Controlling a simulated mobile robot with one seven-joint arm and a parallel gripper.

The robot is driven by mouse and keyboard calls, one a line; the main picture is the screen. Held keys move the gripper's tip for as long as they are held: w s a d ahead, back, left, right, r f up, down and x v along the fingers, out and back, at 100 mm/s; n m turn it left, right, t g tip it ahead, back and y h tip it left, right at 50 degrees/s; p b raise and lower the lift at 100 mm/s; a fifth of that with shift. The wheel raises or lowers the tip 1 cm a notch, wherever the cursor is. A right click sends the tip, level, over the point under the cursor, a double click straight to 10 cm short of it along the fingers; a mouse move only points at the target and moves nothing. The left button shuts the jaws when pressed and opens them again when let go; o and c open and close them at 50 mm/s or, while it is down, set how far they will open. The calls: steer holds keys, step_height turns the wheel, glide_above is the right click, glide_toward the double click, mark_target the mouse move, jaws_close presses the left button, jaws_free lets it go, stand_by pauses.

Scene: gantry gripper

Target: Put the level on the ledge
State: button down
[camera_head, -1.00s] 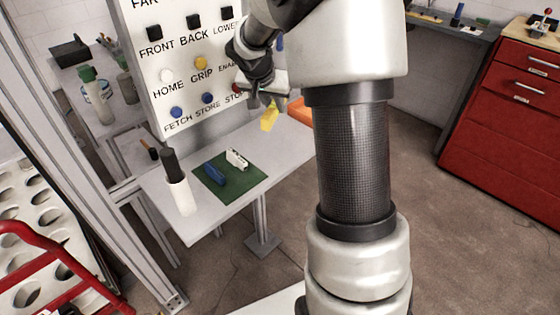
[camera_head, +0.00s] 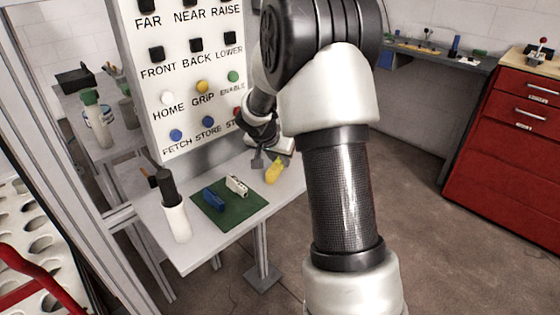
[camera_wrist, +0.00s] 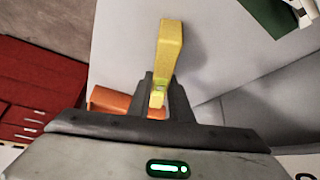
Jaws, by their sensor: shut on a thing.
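The yellow level (camera_head: 273,171) is between my gripper's fingers (camera_head: 262,161), over the right part of the pale grey ledge (camera_head: 190,251) below the button panel. In the wrist view the level (camera_wrist: 171,45) sticks out from the shut fingers (camera_wrist: 160,92), with a soft shadow beside it on the ledge (camera_wrist: 120,45). I cannot tell whether the level touches the ledge. My arm hides part of the ledge's right end in the head view.
A green mat (camera_head: 233,214) holds a blue item (camera_head: 214,199) and a white item (camera_head: 237,185). A white holder with a dark handle (camera_head: 176,222) stands at the left. The button panel (camera_head: 185,65) rises behind. An orange thing (camera_wrist: 108,100) shows beside my fingers.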

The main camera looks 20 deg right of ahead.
steer(key=shift+f, duration=0.1)
steer(key=c, duration=1.6)
jaws_free()
